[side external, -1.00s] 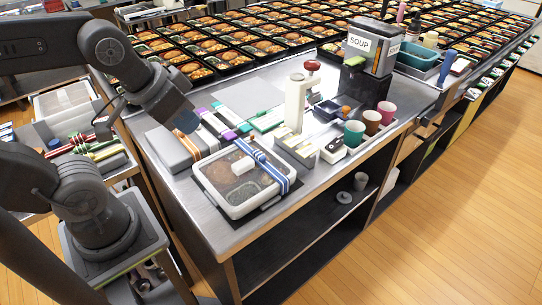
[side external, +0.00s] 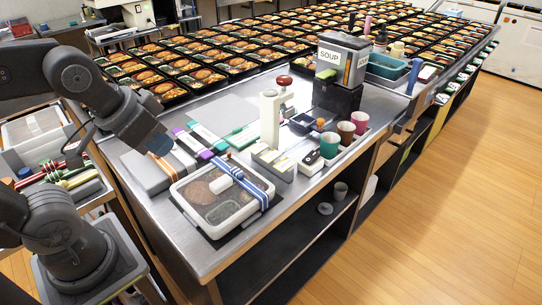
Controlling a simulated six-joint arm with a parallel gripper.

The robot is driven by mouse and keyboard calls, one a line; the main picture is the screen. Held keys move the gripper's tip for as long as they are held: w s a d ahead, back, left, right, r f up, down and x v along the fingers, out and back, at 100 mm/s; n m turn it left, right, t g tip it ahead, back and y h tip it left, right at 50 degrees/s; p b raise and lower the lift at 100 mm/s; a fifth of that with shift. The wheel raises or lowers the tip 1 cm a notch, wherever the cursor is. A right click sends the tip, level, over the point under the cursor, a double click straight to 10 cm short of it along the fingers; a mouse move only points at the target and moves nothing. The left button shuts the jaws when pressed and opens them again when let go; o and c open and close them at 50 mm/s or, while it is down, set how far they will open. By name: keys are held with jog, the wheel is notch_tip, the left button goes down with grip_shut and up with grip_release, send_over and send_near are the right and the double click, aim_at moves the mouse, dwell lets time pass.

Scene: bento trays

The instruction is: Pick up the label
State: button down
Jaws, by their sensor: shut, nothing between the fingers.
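My gripper (side external: 160,144) is at the end of the dark arm on the left, over the grey case at the table's left side. Its fingers are small and dark here, shut with nothing held. A bento box (side external: 188,216) with a clear lid lies to the lower right of the gripper, apart from it. A blue-and-white striped band (side external: 254,187) runs across its right part. A small white piece (side external: 221,184) lies on the lid; I cannot tell whether it is the label. No other thing is clearly a label.
A grey case (side external: 150,172) and several coloured-end strips lie behind the box. A white dispenser (side external: 269,120), a white holder (side external: 270,160) and three cups (side external: 345,133) stand to the right. A SOUP container (side external: 343,60) is farther back. Rows of filled trays (side external: 230,45) cover the far table.

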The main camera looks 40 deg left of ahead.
jog(key=c, duration=1.8)
grip_release()
jog(key=o, duration=1.6)
jog(key=shift+o, duration=0.2)
jog(key=m+g, duration=0.6)
jog(key=m, duration=1.2)
send_over(271, 155)
notch_tip(271, 155, down, 7)
notch_tip(271, 155, down, 13)
jog(key=shift+d+f, duration=0.1)
jog(key=shift+f, duration=0.25)
jog(key=shift+c, duration=0.4)
